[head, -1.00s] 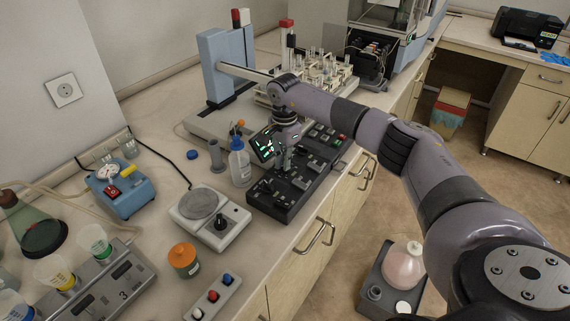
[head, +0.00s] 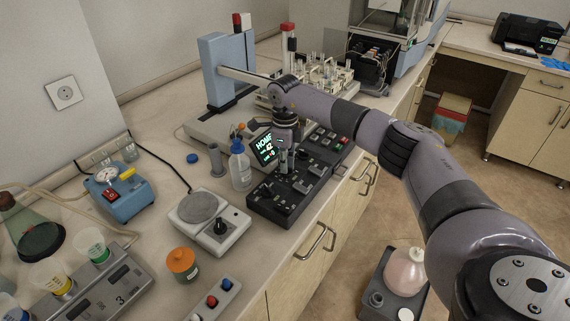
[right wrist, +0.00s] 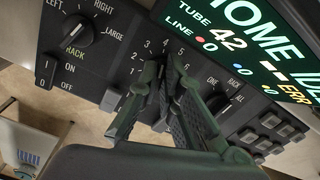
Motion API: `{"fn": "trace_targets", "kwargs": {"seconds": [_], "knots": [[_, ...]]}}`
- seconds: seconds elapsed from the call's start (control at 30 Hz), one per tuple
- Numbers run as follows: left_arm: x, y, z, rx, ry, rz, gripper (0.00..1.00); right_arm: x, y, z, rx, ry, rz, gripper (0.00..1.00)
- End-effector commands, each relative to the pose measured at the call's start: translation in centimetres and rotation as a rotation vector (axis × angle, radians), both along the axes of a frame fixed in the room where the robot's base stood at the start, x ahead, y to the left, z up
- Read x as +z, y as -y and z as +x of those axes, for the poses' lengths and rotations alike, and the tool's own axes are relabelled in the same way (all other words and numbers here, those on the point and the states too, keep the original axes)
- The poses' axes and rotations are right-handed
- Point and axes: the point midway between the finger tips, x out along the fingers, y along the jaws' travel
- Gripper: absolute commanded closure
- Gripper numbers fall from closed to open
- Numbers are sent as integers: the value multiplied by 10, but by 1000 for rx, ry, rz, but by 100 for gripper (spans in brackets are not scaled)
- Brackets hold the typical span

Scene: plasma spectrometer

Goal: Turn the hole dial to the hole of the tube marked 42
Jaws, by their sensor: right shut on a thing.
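The black control panel (head: 258,201) lies near the counter's front edge. My right gripper (head: 284,172) points down at it; its fingers (right wrist: 160,75) are shut on the hole dial, which they largely cover. My left gripper is not in view.
A RACK dial (right wrist: 75,29) with LEFT, RIGHT and LARGE marks and an ON/OFF switch (right wrist: 48,75) sit beside the hole dial. A white wash bottle (head: 240,167) and a round-plate device (head: 209,222) stand left of the panel. A blue sampler tower (head: 222,70) stands behind.

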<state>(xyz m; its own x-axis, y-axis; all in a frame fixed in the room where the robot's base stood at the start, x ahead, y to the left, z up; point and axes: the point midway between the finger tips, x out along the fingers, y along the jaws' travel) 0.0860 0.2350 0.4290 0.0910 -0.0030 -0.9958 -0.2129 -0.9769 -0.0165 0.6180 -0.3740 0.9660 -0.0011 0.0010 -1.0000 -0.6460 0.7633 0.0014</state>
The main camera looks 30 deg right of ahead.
Motion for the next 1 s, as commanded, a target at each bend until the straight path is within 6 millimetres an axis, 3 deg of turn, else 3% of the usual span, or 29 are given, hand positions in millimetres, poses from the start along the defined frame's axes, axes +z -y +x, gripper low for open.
{"fn": "trace_targets", "kwargs": {"seconds": [1.0], "knots": [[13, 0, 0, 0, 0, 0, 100, 3, 6, 3, -965, 5, 1, 100]]}}
